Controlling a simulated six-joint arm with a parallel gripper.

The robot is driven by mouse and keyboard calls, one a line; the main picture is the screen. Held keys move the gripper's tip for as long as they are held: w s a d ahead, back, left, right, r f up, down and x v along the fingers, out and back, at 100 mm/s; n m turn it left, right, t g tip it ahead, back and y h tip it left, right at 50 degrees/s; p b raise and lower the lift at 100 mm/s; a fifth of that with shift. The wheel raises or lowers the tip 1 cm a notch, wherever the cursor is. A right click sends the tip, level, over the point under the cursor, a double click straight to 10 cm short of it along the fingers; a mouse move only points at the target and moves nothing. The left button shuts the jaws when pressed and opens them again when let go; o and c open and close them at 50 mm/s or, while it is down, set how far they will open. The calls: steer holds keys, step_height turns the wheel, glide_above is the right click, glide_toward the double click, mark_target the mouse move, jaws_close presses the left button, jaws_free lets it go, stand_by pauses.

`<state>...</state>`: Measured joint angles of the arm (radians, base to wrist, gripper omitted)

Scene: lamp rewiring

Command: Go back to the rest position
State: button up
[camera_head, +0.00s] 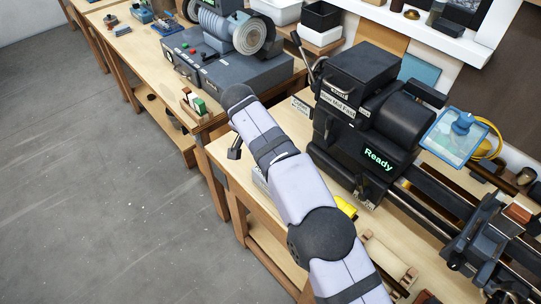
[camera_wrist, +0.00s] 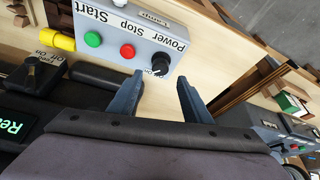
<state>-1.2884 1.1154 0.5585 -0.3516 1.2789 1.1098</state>
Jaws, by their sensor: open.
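My gripper (camera_wrist: 158,84) shows in the wrist view with its two dark blue-grey fingers apart and nothing between them. A grey control box (camera_wrist: 125,30) lies just beyond the fingertips, its labels upside down. It has a green button (camera_wrist: 93,39), a red button (camera_wrist: 127,51) and a black knob (camera_wrist: 161,64), with the words Power, Stop and Start. The fingertips are close to the box's edge; I cannot tell whether they touch it. In the head view my arm crosses the bench, and I cannot make out my gripper there.
A black lathe (camera_head: 365,85) with a lit "Ready" display (camera_head: 378,158) stands right of my arm. A grey machine (camera_head: 240,75) stands on the bench behind left. A small green-and-white box (camera_head: 199,105) sits near that bench's edge. The grey floor (camera_head: 110,200) at left is clear.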

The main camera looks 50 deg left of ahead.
steer(key=shift+v, duration=0.85)
steer(key=w+d+r+n+g+b, duration=0.1)
steer(key=w+d, duration=0.3)
steer(key=d, duration=0.5)
steer(key=w+d+r+n+g+y+b, duration=0.1)
steer(key=w+d, duration=0.2)
steer(key=d, duration=0.5)
steer(key=w+d+r+n+g+b, duration=0.1)
steer(key=w+d, duration=0.3)
steer(key=d, duration=0.5)
steer(key=s+d+f+m+p, duration=0.1)
steer(key=s+d, duration=0.3)
steer(key=d, duration=0.7)
steer(key=s+d+f+m+g+h+p, duration=0.1)
steer(key=s+d+f+m, duration=0.2)
steer(key=d, duration=0.7)
steer(key=s+d+f+m+h, duration=0.1)
steer(key=s+d+f, duration=0.3)
steer(key=s+d, duration=0.3)
steer(key=d, duration=0.4)
steer(key=shift+d+m+p, duration=0.3)
steer(key=shift+m+p, duration=0.1)
